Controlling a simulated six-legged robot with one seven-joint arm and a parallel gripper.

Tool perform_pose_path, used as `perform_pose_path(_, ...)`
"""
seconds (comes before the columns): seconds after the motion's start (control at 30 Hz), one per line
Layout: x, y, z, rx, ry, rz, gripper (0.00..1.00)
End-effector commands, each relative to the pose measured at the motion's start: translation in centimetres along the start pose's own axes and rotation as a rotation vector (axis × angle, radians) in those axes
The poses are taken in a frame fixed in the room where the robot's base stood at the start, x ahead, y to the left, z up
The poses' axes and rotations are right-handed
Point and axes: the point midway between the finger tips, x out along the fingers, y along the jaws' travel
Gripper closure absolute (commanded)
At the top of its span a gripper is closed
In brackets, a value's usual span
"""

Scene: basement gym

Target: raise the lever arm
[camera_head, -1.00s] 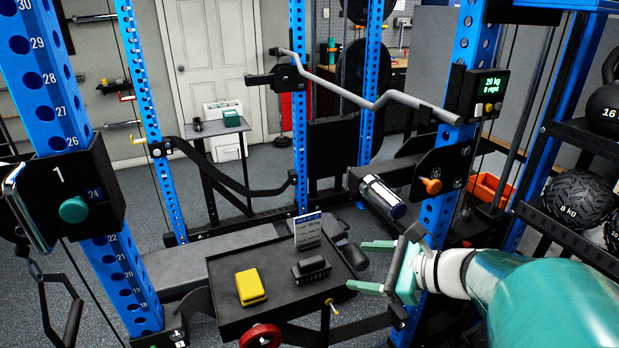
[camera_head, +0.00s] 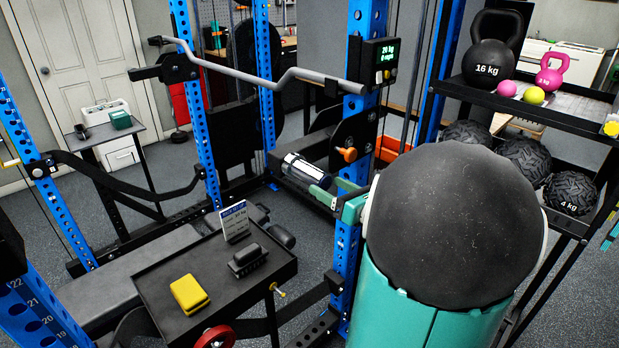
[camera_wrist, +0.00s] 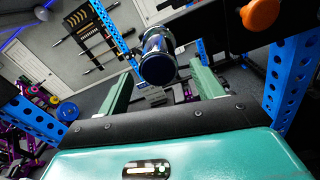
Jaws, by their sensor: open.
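The lever arm (camera_head: 291,184) is a dark beam low on the blue rack, beside a plate with an orange knob (camera_head: 347,154). A shiny cylindrical grip with a dark blue end (camera_head: 305,169) is at it. My gripper (camera_head: 334,190) is open beside the grip, partly hidden by my own arm. In the wrist view, my gripper's green fingers (camera_wrist: 163,86) are apart. The grip (camera_wrist: 158,58) appears between and above their tips there, with nothing clamped. The orange knob (camera_wrist: 260,14) is at upper right. I cannot tell whether a finger touches the grip.
A blue upright (camera_head: 347,245) stands close to my gripper. A bent grey bar (camera_head: 262,83) crosses above. A black tray (camera_head: 174,262) with a yellow block (camera_head: 189,294) and a sign (camera_head: 234,221) is at lower left. A weight shelf (camera_head: 480,100) stands at right.

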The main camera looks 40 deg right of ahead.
Motion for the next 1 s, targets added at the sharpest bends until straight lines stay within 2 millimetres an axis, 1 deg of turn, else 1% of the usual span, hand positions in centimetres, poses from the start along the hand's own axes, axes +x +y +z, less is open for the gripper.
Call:
perform_pose_path(0.03, 1.1, 0.1, -0.1, 0.002, 0.001, 0.002, 0.34)
perform_pose_path(0.1, 2.5, 0.1, -0.1, 0.001, 0.002, 0.003, 0.34)
perform_pose_path(0.2, 4.3, 0.2, -0.1, 0.001, 0.001, 0.002, 0.34)
perform_pose_path(0.3, 5.7, 0.3, -0.1, 0.000, 0.002, 0.002, 0.34)
perform_pose_path(0.47, 6.7, 0.4, -0.1, 0.000, 0.001, 0.002, 0.34)
perform_pose_path(0.7, 6.8, 0.4, -0.1, 0.000, 0.001, 0.001, 0.34)
perform_pose_path(0.77, 6.8, 0.4, -0.1, 0.000, 0.001, 0.001, 0.43)
perform_pose_path(0.8, 6.8, 0.4, -0.1, 0.000, 0.001, 0.001, 0.51)
perform_pose_path(0.87, 6.8, 0.4, -0.1, 0.000, 0.001, 0.001, 0.63)
perform_pose_path(1.0, 6.8, 0.4, -0.1, 0.000, 0.001, 0.000, 0.91)
